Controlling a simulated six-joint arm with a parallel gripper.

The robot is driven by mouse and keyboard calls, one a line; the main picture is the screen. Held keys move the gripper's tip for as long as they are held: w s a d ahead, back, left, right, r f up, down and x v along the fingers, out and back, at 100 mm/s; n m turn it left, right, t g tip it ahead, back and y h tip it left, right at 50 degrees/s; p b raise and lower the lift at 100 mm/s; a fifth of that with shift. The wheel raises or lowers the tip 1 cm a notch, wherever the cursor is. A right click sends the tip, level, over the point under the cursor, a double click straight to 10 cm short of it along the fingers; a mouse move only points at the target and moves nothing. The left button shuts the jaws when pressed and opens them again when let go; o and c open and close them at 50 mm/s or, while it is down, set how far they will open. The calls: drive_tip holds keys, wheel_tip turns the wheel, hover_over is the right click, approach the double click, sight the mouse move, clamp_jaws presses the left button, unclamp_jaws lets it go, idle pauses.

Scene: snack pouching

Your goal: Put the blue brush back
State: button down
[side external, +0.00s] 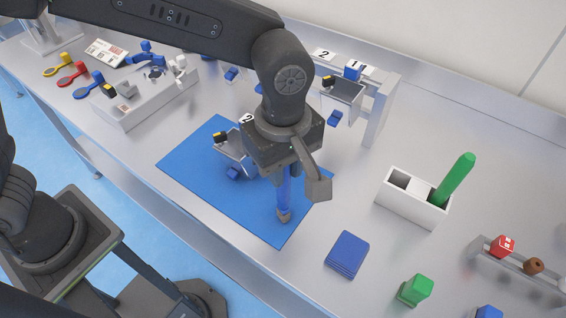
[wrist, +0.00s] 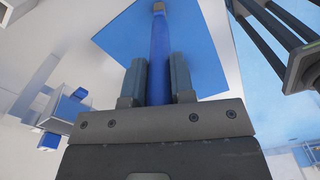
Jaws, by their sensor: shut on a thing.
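The blue brush (side external: 284,193) is held upright, bristle end down, in my gripper (wrist: 159,68). The wrist view shows its blue handle (wrist: 159,40) between my two fingers, with the pale bristle end beyond them. The bristle end is over the near right part of the blue mat (side external: 190,160); I cannot tell whether it touches. A white holder (side external: 413,209) stands to the right of my gripper. Its right compartment holds a green brush (side external: 456,178), leaning; its left compartment looks empty.
A metal scoop bin (side external: 232,147) sits on the mat left of my gripper, and a raised stand (side external: 380,105) is behind. A blue folded cloth (side external: 347,254), a green block (side external: 415,290) and a small rack (side external: 520,270) lie at the right. The table between mat and holder is clear.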

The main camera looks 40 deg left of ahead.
drive_tip(key=c, duration=1.4)
unclamp_jaws()
drive_tip(key=shift+f, duration=0.15)
drive_tip(key=o, duration=0.4)
